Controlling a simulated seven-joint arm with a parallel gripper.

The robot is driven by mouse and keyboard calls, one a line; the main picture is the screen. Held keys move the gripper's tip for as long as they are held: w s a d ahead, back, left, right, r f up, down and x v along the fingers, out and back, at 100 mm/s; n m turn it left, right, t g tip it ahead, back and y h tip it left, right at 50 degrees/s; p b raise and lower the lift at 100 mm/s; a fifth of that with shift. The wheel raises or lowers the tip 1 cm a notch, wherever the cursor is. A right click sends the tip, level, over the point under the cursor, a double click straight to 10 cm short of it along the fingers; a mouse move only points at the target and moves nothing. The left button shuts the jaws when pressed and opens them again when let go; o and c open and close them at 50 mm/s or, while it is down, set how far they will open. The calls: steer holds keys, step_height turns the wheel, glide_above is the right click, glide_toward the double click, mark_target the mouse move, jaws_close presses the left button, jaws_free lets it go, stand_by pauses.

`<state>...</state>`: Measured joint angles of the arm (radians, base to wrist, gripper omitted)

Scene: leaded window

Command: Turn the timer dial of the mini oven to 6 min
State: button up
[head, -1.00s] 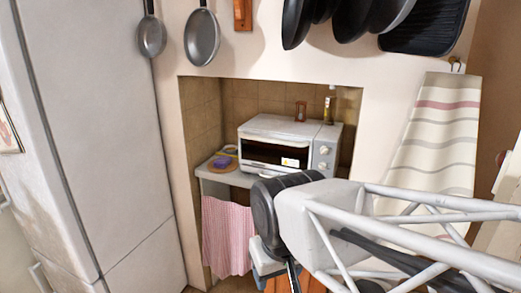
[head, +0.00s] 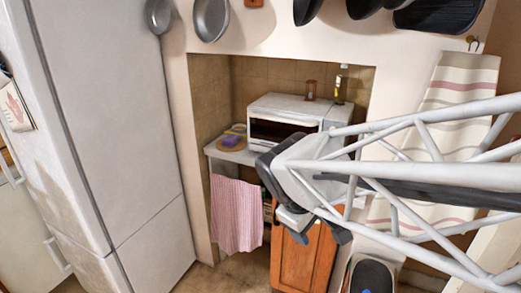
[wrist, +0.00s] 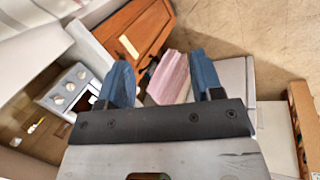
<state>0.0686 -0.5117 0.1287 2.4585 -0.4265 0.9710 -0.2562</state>
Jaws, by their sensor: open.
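The white mini oven (head: 290,106) stands on a shelf in the wall niche, with its dark front window partly in view. My arm hides its dial panel in the head view. In the wrist view the oven's panel (wrist: 72,88) is at the left, with several round pale dials in a row. I cannot tell which is the timer dial, and its setting is too small to read. My gripper (wrist: 164,76) is open and empty, its two blue fingers apart from the dials. In the head view my gripper (head: 319,234) is low, below and in front of the oven.
A pink striped cloth (head: 237,214) hangs below the shelf, beside an orange wooden cabinet door (head: 303,258). A purple item (head: 231,140) lies left of the oven. The fridge (head: 118,120) stands left; pans hang above. A striped towel (head: 455,85) hangs right.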

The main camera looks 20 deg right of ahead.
steer(key=w+d+f+n+t+h, duration=0.25)
steer(key=w+d+n+h, duration=0.85)
steer(key=w+d+n, duration=0.95)
steer(key=w+d+f+n+t, duration=0.2)
steer(key=w+f+n, duration=0.2)
steer(key=n, duration=0.2)
steer(key=w+d+f+n+t+y, duration=0.1)
steer(key=w+d+f+n+t, duration=0.2)
steer(key=w+f+n, duration=0.1)
steer(key=w+d+f+n+t, duration=0.2)
steer(key=w+f+n+t, duration=0.1)
steer(key=w+n, duration=0.3)
steer(key=shift+d+f+n+t+y, duration=0.15)
steer(key=shift+f+n+y, duration=0.1)
steer(key=shift+n, duration=0.4)
steer(key=shift+d+f+n+t+y, duration=0.1)
steer(key=shift+d+f+n+y, duration=0.1)
steer(key=shift+n, duration=0.4)
steer(key=shift+w+f+n+t, duration=0.35)
steer(key=shift+f+n, duration=0.15)
steer(key=shift+n, duration=0.1)
steer(key=shift+w+d, duration=0.1)
steer(key=shift+x, duration=3.7)
